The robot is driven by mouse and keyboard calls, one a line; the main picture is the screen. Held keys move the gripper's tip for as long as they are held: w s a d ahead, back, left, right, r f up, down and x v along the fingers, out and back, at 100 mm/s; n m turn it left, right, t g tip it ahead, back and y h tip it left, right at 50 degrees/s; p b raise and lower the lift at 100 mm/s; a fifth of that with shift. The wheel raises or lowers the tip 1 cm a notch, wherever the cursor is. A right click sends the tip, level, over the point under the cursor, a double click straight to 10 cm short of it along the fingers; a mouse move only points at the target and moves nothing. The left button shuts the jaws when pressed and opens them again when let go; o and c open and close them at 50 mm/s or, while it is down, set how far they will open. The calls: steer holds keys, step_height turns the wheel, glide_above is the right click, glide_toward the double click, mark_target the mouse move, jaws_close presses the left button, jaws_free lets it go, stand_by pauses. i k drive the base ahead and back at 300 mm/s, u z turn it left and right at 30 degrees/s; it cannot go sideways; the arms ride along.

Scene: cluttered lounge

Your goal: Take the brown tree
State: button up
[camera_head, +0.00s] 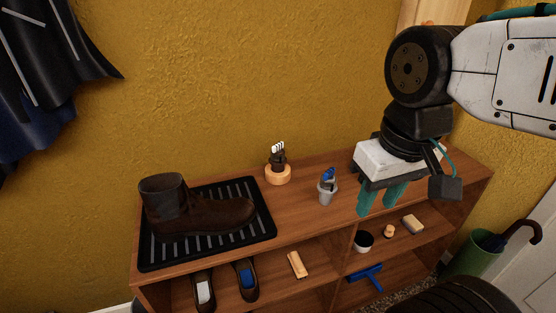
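I cannot tell for certain which thing is the brown tree. A brown boot (198,212) stands on a black ribbed tray (263,226) on the shelf top. A round wooden holder (278,175) with dark, white-tipped pieces in it stands near the wall. A grey cup (326,193) holds a blue item (329,174). A tan wooden piece (297,265) lies on the lower shelf. My gripper (379,208), with teal fingers pointing down, is at the right of the shelf top, right of the grey cup. The fingers are apart with nothing seen between them.
Below are two dark shoes, one with a white insert (204,289) and one with a blue insert (247,275). A blue T-shaped tool (366,274), a small cup (363,240) and a beige block (412,224) sit at right. A green bin (475,258) stands beyond.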

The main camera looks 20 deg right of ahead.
mark_target(277, 161)
steer(key=z, duration=3.15)
steer(key=k, duration=1.1)
steer(key=u, duration=1.6)
steer(key=i, duration=0.5)
steer(key=z, duration=0.1)
